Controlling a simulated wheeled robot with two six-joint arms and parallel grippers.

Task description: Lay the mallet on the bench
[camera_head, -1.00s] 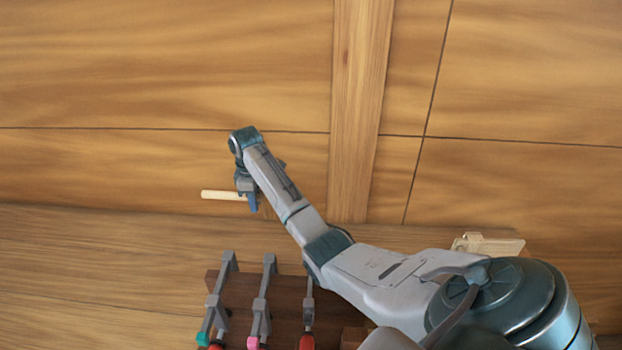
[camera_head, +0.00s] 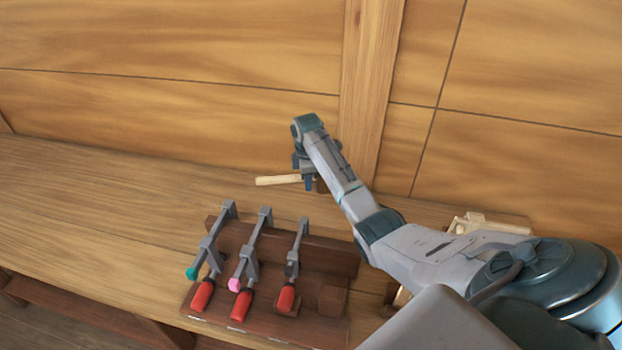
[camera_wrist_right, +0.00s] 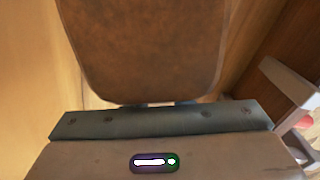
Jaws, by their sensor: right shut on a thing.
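My right gripper (camera_head: 308,182) is shut on the mallet, near the back of the bench. The mallet's pale handle (camera_head: 278,181) sticks out to the left of the jaws in the head view. Its brown head shows just right of the jaws, mostly hidden, and fills the upper middle of the right wrist view (camera_wrist_right: 150,45). The wooden bench (camera_head: 110,205) runs along the wall. The mallet appears above the bench's back edge; I cannot tell its exact height or whether it touches. My left gripper is not in view.
A dark wooden rack (camera_head: 335,250) with red-handled clamps (camera_head: 243,270) stands on the bench, in front of the gripper. A pale wooden object (camera_head: 480,224) lies at the right, partly behind my arm. The bench left of the rack is clear. A plank wall with an upright post (camera_head: 368,90) rises behind.

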